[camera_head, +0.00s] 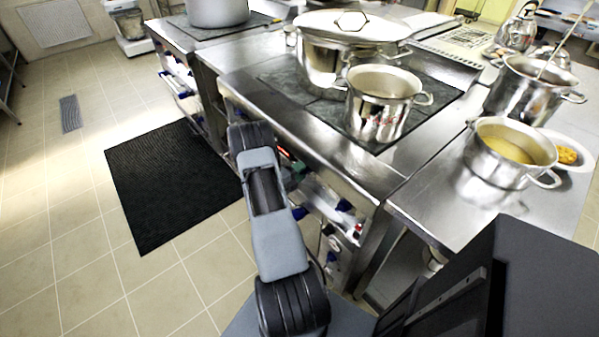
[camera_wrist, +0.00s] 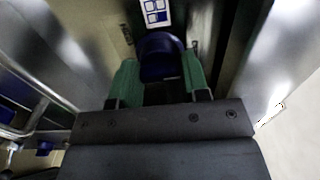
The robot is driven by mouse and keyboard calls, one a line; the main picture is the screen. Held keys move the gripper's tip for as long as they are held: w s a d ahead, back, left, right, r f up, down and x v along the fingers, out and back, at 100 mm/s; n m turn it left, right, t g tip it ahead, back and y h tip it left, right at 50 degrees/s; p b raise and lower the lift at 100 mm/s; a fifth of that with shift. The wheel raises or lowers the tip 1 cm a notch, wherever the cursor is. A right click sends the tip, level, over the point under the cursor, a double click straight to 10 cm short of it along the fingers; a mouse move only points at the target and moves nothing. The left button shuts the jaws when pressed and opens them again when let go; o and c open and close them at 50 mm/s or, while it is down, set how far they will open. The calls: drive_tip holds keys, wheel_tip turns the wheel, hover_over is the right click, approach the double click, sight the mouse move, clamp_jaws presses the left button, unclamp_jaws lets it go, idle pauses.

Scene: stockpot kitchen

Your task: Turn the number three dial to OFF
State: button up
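In the wrist view, a dark blue dial (camera_wrist: 160,58) sits on the metal front panel, between the two green fingers of my gripper (camera_wrist: 161,72). The fingers lie on either side of it with no clear gap, so they look closed on it. I cannot read a number or its setting. A white label with blue squares (camera_wrist: 156,12) is just above the dial.
A small pot (camera_head: 381,105) and a large lidded pot (camera_head: 315,62) stand on the stove top. A pot of yellowish liquid (camera_head: 505,165) is on the right counter. A metal rail (camera_wrist: 35,85) is at the left in the wrist view. A black mat (camera_head: 170,185) lies on open floor.

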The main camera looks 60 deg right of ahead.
drive_tip(key=o, duration=0.4)
drive_tip(key=v, duration=1.3)
drive_tip(key=shift+w+a, duration=0.2)
drive_tip(key=shift+a, duration=0.15)
